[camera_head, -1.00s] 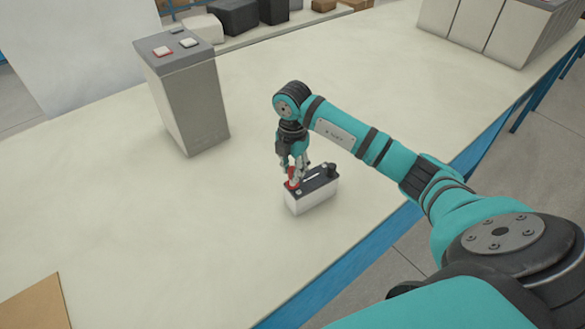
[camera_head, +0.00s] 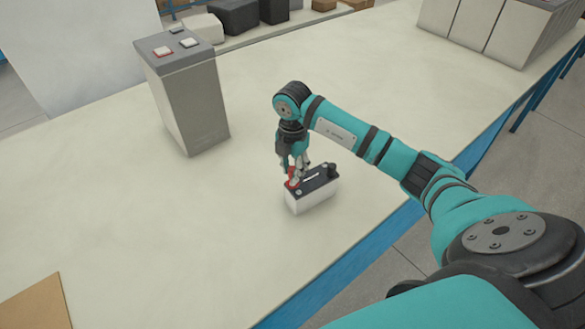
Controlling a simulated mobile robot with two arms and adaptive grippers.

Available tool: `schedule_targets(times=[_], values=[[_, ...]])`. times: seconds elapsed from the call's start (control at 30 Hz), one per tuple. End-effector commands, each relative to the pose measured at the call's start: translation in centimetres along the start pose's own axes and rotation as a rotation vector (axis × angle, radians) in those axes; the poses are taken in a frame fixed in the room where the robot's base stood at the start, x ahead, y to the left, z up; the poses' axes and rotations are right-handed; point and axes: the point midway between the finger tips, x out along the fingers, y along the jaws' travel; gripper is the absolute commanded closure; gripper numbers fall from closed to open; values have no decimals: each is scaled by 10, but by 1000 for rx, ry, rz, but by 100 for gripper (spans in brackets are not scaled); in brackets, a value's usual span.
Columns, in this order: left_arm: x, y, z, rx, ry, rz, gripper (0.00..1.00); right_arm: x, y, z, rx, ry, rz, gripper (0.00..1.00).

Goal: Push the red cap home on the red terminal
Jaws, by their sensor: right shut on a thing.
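A small battery (camera_head: 313,195) with a white body and a black top stands upright on the pale table. My right gripper (camera_head: 294,179) points down over the battery's left end. It is shut on the red cap (camera_head: 291,184), which sits at that end of the top. The fingers partly cover the cap, and the red terminal under it is hidden. I cannot tell how far down the cap sits. A black cap or post (camera_head: 332,170) stands at the battery's right end. My left gripper is out of view.
Large grey cells (camera_head: 490,30) stand at the back right. A cardboard piece (camera_head: 38,306) lies at the front left. The table around the small battery is clear.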

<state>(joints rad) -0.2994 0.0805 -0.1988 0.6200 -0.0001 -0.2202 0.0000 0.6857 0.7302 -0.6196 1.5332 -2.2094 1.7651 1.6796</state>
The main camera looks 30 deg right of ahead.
Motion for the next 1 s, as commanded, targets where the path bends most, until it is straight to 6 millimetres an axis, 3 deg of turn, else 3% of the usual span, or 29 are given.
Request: schedule_targets(times=[1.0], values=[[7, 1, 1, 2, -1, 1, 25, 12, 0, 0, 0, 0, 0, 91]])
